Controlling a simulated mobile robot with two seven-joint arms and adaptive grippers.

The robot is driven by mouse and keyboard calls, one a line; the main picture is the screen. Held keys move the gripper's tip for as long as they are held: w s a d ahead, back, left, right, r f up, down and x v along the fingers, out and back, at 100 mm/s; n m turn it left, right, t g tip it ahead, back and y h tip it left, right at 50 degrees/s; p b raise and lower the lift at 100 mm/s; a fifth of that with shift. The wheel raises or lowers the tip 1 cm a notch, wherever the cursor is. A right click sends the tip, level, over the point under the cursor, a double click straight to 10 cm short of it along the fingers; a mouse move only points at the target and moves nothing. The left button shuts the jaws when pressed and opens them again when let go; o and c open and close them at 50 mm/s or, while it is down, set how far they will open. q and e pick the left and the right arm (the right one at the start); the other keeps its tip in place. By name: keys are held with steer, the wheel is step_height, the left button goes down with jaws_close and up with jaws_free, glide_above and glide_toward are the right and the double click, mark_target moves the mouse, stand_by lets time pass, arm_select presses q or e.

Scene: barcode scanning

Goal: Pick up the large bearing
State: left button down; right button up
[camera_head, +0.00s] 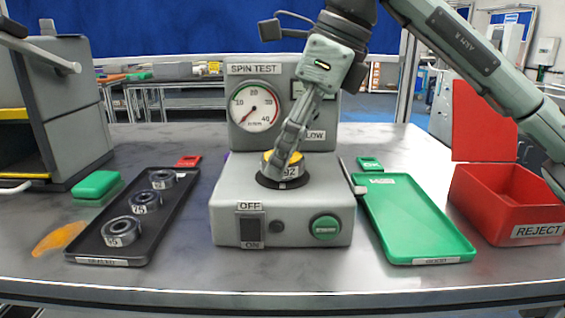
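My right gripper (286,165) reaches down from above onto the spin tester (230,190). Several bearings lie in the black tray at the left: a front bearing (121,231), a middle bearing (145,202) and a far bearing (162,179). The front one looks biggest. My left gripper is out of view.
A green tray (425,222) lies empty to the right of the tester, with a red REJECT bin (490,185) beyond it. The black tray (97,255) is on the left. A grey machine (62,90) stands at far left.

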steer(key=c, duration=1)
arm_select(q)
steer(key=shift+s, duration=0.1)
arm_select(e)
steer(key=shift+r, duration=0.15)
steer(key=shift+c, duration=0.2)
